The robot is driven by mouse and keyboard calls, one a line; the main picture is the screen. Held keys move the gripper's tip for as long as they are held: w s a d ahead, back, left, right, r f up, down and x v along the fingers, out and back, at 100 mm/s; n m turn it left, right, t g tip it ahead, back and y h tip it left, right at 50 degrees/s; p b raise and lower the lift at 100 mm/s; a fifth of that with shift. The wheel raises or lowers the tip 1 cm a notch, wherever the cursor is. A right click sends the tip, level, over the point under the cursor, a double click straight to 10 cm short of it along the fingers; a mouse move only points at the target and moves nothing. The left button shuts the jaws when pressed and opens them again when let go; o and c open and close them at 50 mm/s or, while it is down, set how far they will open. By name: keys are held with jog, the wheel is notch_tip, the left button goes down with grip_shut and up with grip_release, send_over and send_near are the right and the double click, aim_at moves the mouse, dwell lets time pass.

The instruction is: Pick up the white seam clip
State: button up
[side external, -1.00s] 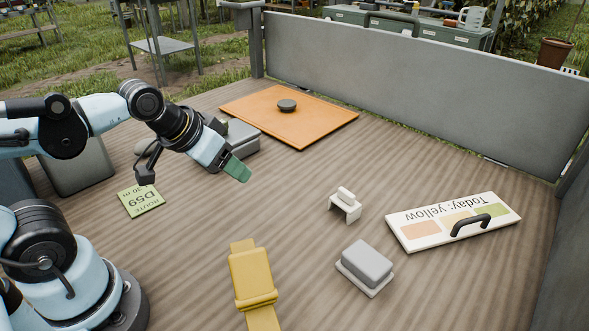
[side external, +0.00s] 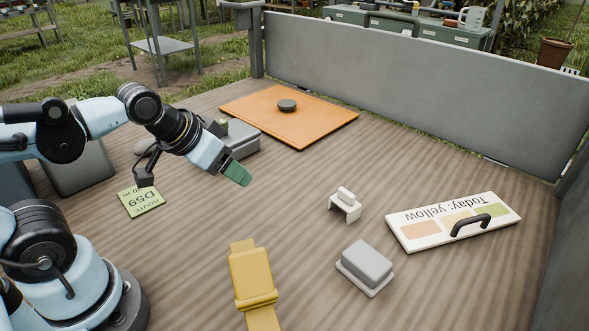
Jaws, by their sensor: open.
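The white seam clip (side external: 346,204) stands on the wooden deck near the middle of the side view, with a small block-like top over a bent white body. My gripper (side external: 238,174) is above the deck, up and to the left of the clip and clearly apart from it. Its green fingertips point down and to the right. The gripper is open, and nothing shows between the fingers. The gap between the fingers is hard to see from this side.
A grey block on a white base (side external: 365,267) lies below the clip. A white "Today: yellow" board (side external: 405,236) with a black handle lies to its right. A yellow clasp (side external: 251,277), green route card (side external: 141,201) and orange board (side external: 325,121) lie around. A grey wall (side external: 430,95) bounds the back.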

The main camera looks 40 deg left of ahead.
jog(key=shift+o, duration=0.8)
jog(key=shift+w, duration=0.15)
jog(key=m+g+h, duration=0.4)
jog(key=m+h, duration=0.8)
jog(key=m, duration=0.6)
send_near(338, 195)
jog(key=x, duration=0.4)
jog(key=shift+a+f, duration=0.1)
jog(key=shift+f, duration=0.25)
jog(key=shift+r+x, duration=0.15)
jog(key=shift+x, duration=1.25)
jog(key=shift+r+x, duration=0.15)
jog(key=shift+x, duration=1.2)
